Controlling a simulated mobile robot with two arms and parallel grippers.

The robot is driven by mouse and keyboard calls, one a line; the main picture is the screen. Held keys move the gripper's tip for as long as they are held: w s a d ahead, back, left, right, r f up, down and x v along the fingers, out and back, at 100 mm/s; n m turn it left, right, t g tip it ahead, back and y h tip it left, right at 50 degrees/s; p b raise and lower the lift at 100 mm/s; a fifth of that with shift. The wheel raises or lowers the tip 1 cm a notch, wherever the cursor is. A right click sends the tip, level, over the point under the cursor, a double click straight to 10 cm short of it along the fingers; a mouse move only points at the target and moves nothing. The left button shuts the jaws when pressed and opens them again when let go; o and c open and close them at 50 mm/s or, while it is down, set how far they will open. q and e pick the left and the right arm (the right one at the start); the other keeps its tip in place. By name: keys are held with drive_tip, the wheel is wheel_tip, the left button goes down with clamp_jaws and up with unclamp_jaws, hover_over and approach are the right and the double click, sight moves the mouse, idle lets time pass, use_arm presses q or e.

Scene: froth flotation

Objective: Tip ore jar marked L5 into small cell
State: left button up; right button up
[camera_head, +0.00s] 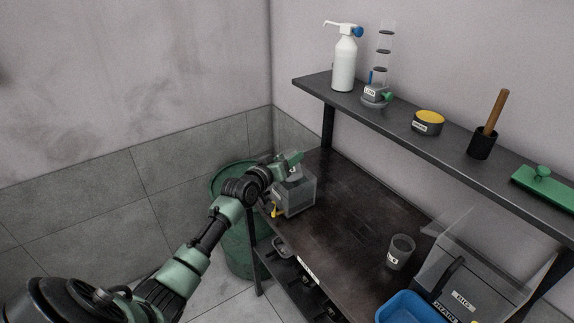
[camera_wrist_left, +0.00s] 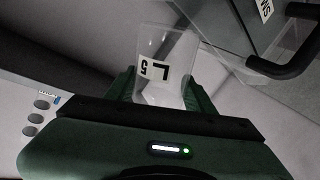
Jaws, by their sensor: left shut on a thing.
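My left gripper (camera_head: 288,160) is at the far left end of the dark bench, above the small clear cell (camera_head: 296,196). In the left wrist view it is shut on a clear jar (camera_wrist_left: 172,52) marked L5, whose label appears upside down there. The jar looks tilted, and I cannot make out ore in it. The cell also shows in the left wrist view (camera_wrist_left: 232,30), at the upper right, with a partly cut-off label and a dark handle. In the head view my gripper hides most of the jar. My right gripper is not in view.
Another clear labelled jar (camera_head: 401,251) stands on the bench near a blue tray (camera_head: 408,308) and the big cell (camera_head: 478,270). A shelf (camera_head: 450,152) above holds a white bottle (camera_head: 344,65) and other items. A green bin (camera_head: 238,240) stands by the bench's left end. The bench middle is clear.

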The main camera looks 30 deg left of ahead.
use_arm(q)
drive_tip(key=m+b, duration=0.1)
drive_tip(key=b, duration=0.1)
drive_tip(key=m+t+b, duration=0.1)
drive_tip(key=m+b, duration=0.1)
drive_tip(key=shift+f+y, duration=0.25)
drive_tip(key=shift+y, duration=0.05)
drive_tip(key=shift+r+m+t+b, duration=0.1)
drive_tip(key=shift+m+t+b, duration=0.45)
drive_tip(key=shift+b, duration=0.45)
drive_tip(key=shift+r+m+b, duration=0.1)
drive_tip(key=shift+m+b, duration=0.2)
drive_tip(key=shift+m, duration=0.05)
drive_tip(key=shift+d, duration=0.1)
